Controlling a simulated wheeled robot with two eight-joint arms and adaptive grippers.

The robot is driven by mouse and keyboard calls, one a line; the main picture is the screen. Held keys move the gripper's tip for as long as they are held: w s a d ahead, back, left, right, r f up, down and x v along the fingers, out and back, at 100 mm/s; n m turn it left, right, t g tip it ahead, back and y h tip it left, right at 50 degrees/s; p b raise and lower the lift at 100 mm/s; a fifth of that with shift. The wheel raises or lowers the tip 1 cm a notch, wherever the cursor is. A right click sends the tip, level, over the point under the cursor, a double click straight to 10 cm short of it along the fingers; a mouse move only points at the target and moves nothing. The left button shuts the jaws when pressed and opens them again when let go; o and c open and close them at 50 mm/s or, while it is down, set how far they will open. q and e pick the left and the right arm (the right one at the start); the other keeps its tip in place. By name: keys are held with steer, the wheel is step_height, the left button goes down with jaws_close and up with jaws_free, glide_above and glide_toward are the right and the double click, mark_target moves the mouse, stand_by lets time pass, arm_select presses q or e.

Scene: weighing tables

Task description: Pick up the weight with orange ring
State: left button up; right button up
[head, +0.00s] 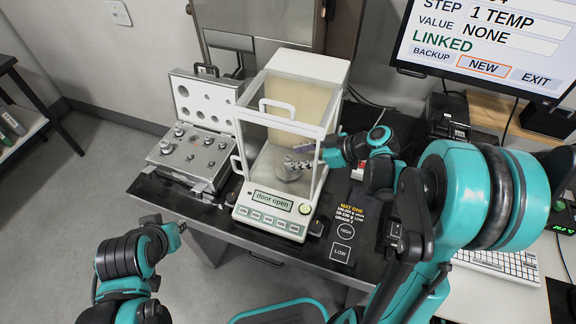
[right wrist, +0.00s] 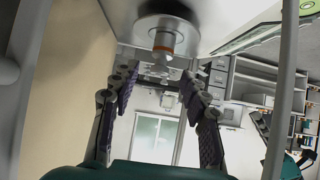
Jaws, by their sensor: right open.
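The weight with the orange ring (right wrist: 163,42) shows in the right wrist view as a silver knobbed piece. It stands on the round metal pan (right wrist: 150,22) inside the balance (head: 270,207), with the picture upside down. My right gripper (head: 298,163) reaches into the weighing chamber through its right side. In the right wrist view its two fingers (right wrist: 155,88) are spread and empty, with the weight just beyond the tips, apart from them. In the head view the gripper largely hides the weight. My left gripper (head: 182,227) is away from the balance at the lower left; its jaws are too small to read.
The balance display reads "door open". An open metal case (head: 158,157) with several weights stands left of the balance. A black mat (head: 347,222) with printed circles lies to the right. A monitor (head: 487,45) and keyboard (head: 500,262) are further right. Chamber walls and frame surround my right gripper.

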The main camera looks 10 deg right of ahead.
steer(key=shift+x, duration=1.25)
jaws_close()
steer(key=shift+s, duration=0.1)
